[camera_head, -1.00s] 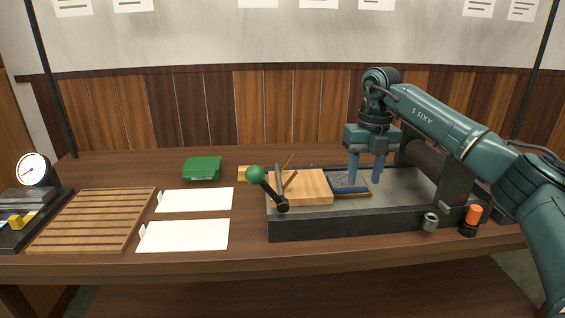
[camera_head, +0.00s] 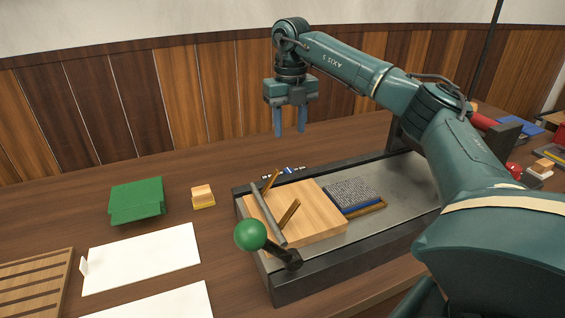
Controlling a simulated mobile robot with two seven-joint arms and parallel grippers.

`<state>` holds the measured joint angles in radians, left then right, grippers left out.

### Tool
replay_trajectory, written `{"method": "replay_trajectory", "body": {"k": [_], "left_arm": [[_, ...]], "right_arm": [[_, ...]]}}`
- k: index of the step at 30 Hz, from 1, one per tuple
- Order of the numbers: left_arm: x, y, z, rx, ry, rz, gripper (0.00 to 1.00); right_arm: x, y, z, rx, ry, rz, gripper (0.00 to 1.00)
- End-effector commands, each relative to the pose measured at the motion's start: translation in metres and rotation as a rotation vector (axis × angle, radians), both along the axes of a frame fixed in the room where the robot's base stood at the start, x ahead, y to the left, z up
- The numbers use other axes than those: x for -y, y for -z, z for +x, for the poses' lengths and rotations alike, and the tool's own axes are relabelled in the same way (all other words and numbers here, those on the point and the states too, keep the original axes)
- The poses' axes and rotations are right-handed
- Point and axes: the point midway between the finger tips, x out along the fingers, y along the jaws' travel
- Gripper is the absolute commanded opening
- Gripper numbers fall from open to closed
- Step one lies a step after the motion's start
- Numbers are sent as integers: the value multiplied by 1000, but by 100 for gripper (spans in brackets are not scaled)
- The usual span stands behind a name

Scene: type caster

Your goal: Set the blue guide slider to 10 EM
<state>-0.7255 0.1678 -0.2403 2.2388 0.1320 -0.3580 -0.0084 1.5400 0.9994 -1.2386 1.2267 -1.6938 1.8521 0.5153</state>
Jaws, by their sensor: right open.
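A small strip with blue and white parts (camera_head: 288,170) lies along the far edge of the press bed, behind the wooden block. The blue part looks like the guide slider, but it is too small to make out its mark or any EM figures. My right gripper (camera_head: 290,130) is open and empty, its two blue fingers pointing down. In the picture it is above the strip, apart from it. My left gripper is not in view.
The press bed (camera_head: 405,178) carries a wooden block (camera_head: 318,213), a type block with blue edging (camera_head: 352,192) and a green-knobbed lever (camera_head: 251,235). A green box (camera_head: 137,200), a small yellow-and-wood block (camera_head: 203,196) and white sheets (camera_head: 142,257) lie to the left.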

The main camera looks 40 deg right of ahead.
Motion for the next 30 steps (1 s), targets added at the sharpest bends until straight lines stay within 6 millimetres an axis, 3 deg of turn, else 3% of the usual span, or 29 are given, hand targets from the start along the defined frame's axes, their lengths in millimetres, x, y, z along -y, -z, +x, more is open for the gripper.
{"method": "replay_trajectory", "body": {"k": [9, 15, 21, 30], "left_arm": [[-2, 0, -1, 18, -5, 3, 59], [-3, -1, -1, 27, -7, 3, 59], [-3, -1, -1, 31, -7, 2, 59], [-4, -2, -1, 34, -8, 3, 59]], "right_arm": [[0, 67, -1, -4, 0, 0, 42], [0, 101, -1, -4, 0, 0, 42], [0, 117, -1, -1, 0, 0, 42], [0, 120, -1, -1, -1, 0, 42]]}}
